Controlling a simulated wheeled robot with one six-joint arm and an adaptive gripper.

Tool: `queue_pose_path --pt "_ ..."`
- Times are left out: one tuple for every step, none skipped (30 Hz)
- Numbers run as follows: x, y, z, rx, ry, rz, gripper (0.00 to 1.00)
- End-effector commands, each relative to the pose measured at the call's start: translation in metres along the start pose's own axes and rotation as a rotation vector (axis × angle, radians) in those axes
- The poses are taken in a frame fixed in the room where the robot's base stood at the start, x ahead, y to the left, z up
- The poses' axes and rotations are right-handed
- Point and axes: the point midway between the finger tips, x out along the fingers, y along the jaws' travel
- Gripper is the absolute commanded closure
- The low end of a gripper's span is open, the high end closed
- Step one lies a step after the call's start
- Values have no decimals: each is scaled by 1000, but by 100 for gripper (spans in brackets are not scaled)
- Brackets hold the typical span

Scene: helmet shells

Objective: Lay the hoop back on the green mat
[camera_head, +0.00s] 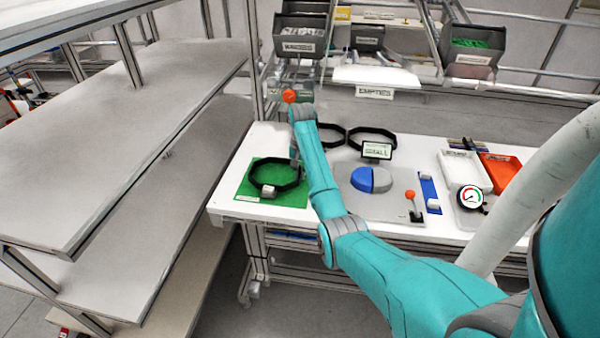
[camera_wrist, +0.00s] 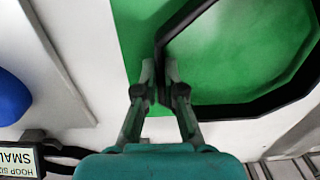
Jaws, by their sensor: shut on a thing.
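The green mat (camera_head: 296,199) lies on the left end of the white table; in the wrist view the mat (camera_wrist: 132,28) fills much of the upper right. The black angular hoop (camera_head: 284,189) is over the mat, with a small pale block on its near side. In the wrist view the hoop (camera_wrist: 235,111) passes between the fingers of my gripper (camera_wrist: 160,75), which is shut on its rim. In the head view my gripper (camera_head: 296,160) is at the hoop's right side, mostly hidden by my arm. I cannot tell whether the hoop touches the mat.
Behind my arm are more black hoops (camera_head: 372,133) and a "SMALL" sign (camera_head: 376,151). A blue and grey dome (camera_head: 362,180) sits on a grey plate to the right. Further right are a white tray (camera_head: 465,168), a red tray (camera_head: 502,168) and a dial gauge (camera_head: 470,197).

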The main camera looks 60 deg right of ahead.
Motion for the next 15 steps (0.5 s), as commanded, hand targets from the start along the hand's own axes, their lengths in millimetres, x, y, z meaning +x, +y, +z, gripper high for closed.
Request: queue_pose_path --pt "1 0 0 0 0 0 100" --pt "1 0 0 0 0 0 100" --pt "2 0 0 0 0 0 100" --pt "3 0 0 0 0 0 100" --pt "3 0 0 0 0 0 100" --pt "4 0 0 0 0 0 100" --pt "4 0 0 0 0 0 100" --pt "5 0 0 0 0 0 100" --pt "6 0 0 0 0 0 100" --pt "6 0 0 0 0 0 100" --pt "6 0 0 0 -1 0 100" --pt "7 0 0 0 -1 0 100" --pt "8 0 0 0 -1 0 100" --pt "8 0 0 0 -1 0 87" --pt "8 0 0 0 -1 0 77"
